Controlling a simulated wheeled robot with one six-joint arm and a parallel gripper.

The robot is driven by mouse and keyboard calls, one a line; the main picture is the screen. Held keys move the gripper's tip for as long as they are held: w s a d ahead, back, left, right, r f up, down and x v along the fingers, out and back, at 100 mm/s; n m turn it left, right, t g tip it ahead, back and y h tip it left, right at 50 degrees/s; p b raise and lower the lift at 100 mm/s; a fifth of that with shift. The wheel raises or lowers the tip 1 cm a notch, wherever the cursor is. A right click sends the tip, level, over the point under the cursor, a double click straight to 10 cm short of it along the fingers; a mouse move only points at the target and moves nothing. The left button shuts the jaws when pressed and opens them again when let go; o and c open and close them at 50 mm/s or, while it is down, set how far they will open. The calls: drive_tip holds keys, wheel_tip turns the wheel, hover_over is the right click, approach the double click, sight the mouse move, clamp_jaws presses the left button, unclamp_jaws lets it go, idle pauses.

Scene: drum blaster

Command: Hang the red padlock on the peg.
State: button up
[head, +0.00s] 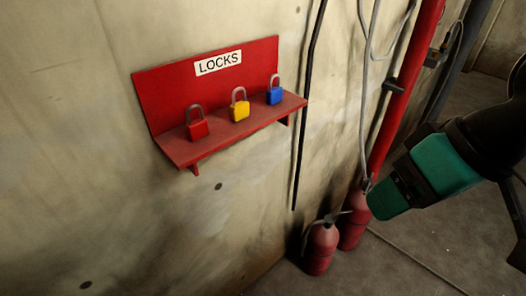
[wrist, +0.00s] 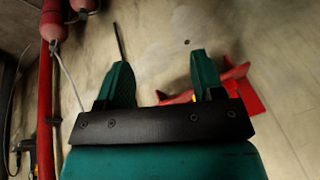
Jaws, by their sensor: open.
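The red padlock (head: 197,123) stands upright on the left part of a red wall shelf (head: 180,152), its grey shackle up. In the wrist view the shelf (wrist: 250,92) shows partly behind one finger, and I cannot make out the red padlock there. My gripper (head: 378,203) is at the right in the head view, well apart from the shelf and padlocks. In the wrist view its two teal fingers (wrist: 160,62) are spread with nothing between them. I see no peg in either view.
A yellow padlock (head: 239,111) and a blue padlock (head: 274,96) stand right of the red one. A "LOCKS" label (head: 218,63) is on the backboard. Bare wall lies below the shelf.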

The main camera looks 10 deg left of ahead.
drive_tip(key=w+a+f+m+t+b, duration=0.2)
drive_tip(key=w+a+f+t, duration=0.25)
drive_tip(key=w, duration=0.35)
drive_tip(key=n+t+y+b, duration=0.3)
drive_tip(key=n+t+y, duration=0.3)
drive_tip(key=y, duration=0.3)
approach(200, 131)
drive_tip(key=p+x, duration=0.8)
drive_tip(key=shift+w+r, duration=0.1)
drive_tip(key=shift+r, duration=0.2)
drive_tip(key=shift+w+a+f+p, duration=0.25)
drive_tip(key=shift+w+a+p, duration=0.25)
drive_tip(key=shift+a+p, duration=0.2)
